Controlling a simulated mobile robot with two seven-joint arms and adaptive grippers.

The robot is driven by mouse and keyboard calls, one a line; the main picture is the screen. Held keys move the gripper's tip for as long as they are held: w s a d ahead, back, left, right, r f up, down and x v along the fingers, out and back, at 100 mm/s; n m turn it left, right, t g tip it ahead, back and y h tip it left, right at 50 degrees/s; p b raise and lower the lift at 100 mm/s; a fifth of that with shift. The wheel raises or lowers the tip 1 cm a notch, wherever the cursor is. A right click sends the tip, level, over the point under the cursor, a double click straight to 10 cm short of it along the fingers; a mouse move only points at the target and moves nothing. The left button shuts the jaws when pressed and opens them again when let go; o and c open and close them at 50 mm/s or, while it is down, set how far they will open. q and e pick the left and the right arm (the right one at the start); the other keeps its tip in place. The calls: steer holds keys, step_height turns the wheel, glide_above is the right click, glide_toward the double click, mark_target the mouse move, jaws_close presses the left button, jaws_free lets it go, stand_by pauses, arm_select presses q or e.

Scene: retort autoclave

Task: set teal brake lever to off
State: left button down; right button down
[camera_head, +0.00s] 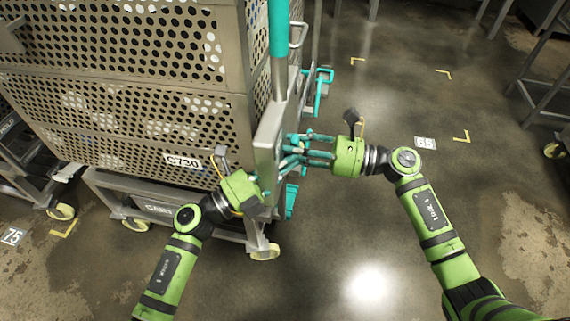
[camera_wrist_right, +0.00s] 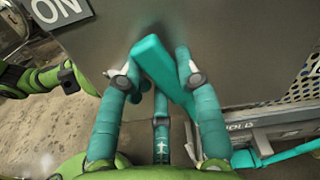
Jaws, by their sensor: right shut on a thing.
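The teal brake lever (camera_wrist_right: 160,65) sticks out from a grey plate in the right wrist view. My right gripper (camera_wrist_right: 155,70) is shut on it, with teal fingers on both sides of the lever. In the head view the right gripper (camera_head: 295,147) is at the side of the cart's grey upright, and its fingers blend with the teal lever there. A white ON label (camera_wrist_right: 58,9) is on the plate at upper left; no OFF label shows. My left gripper (camera_head: 260,186) is beside the front of the upright, its fingers mostly hidden.
The perforated metal cart (camera_head: 150,95) fills the left, with a teal-sleeved vertical bar (camera_head: 281,30) above the upright. Teal parts (camera_head: 290,200) sit low on its side. A rack (camera_head: 545,85) stands at far right. The floor between is clear.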

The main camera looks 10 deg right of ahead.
steer(key=shift+s+a, duration=0.1)
steer(key=shift+a, duration=0.05)
arm_select(q)
steer(key=shift+w+d+r, duration=0.1)
steer(key=shift+w+r, duration=0.45)
steer(key=shift+w, duration=0.1)
arm_select(e)
steer(key=shift+a, duration=0.1)
steer(key=c, duration=1)
jaws_free()
steer(key=shift+s, duration=0.1)
steer(key=shift+o, duration=0.8)
steer(key=shift+f, duration=0.1)
arm_select(q)
steer(key=shift+f, duration=0.2)
arm_select(e)
steer(key=shift+d, duration=0.2)
